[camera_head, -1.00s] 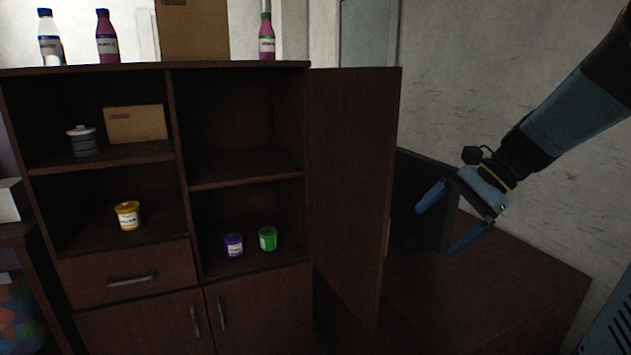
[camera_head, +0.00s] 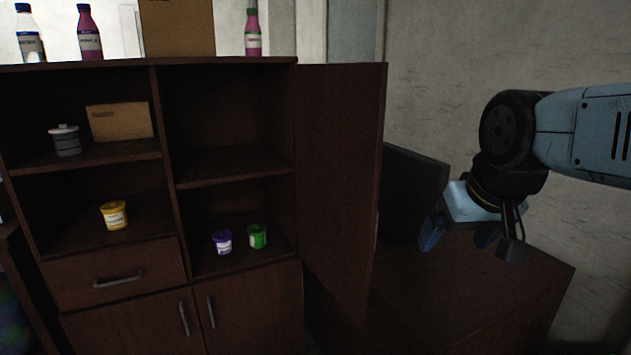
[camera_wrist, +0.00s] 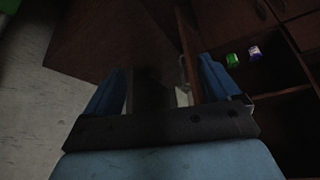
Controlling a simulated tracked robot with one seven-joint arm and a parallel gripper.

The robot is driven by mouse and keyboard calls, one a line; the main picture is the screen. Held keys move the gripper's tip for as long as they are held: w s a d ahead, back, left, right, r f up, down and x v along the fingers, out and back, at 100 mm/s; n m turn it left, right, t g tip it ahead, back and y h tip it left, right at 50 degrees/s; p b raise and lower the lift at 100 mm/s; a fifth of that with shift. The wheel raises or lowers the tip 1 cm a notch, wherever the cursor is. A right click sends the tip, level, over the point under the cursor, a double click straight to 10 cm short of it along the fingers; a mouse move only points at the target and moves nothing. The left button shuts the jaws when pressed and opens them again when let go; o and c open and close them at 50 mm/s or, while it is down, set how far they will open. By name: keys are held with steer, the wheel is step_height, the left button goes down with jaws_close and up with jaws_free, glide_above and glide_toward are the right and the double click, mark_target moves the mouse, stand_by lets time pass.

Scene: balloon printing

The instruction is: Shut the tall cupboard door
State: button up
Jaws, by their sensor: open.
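The tall cupboard door (camera_head: 338,190) is a dark brown panel hinged on the right side of the cupboard's open right compartment (camera_head: 232,120). It stands open, swung out to the right. My gripper (camera_head: 470,243) is to the right of the door, apart from it in the head view, above a low brown surface. In the wrist view my gripper (camera_wrist: 165,90) is open, with two blue fingers spread. The door's edge (camera_wrist: 187,55) shows near the right finger in the wrist view, and a pale handle shows beside it. Whether they touch, I cannot tell.
A purple tub (camera_head: 222,242) and a green tub (camera_head: 257,236) stand on the right compartment's lower shelf. A yellow tub (camera_head: 114,215) stands to the left. A dark monitor-like panel (camera_head: 412,192) stands behind the door. Bottles and a box (camera_head: 178,28) are on top.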

steer(key=shift+w+r, duration=0.15)
steer(key=shift+w, duration=0.2)
steer(key=shift+c, duration=0.8)
steer(key=w+n+g+y, duration=0.1)
steer(key=w, duration=0.3)
steer(key=w+r+n+g+y, duration=0.1)
steer(key=w, duration=0.4)
steer(key=w+r+n+g+y, duration=0.1)
steer(key=w, duration=0.4)
steer(key=shift+w+d+r+n+y, duration=0.1)
steer(key=shift+d+r+n+y, duration=0.1)
steer(key=shift+d+n+y, duration=0.1)
steer(key=c, duration=1.2)
steer(key=w+d+n+y, duration=0.1)
steer(key=w, duration=0.3)
steer(key=w+d+f+n+y, duration=0.1)
steer(key=w, duration=0.4)
steer(key=w+d+f+n+g+y, duration=0.1)
steer(key=w, duration=0.4)
steer(key=shift+d+f+y, duration=0.1)
steer(key=shift+d+y, duration=0.2)
steer(key=shift+d, duration=0.05)
jaws_close()
steer(key=a+f, duration=0.8)
steer(key=a, duration=0.1)
steer(key=shift+s+a, duration=0.2)
steer(key=shift+s, duration=0.15)
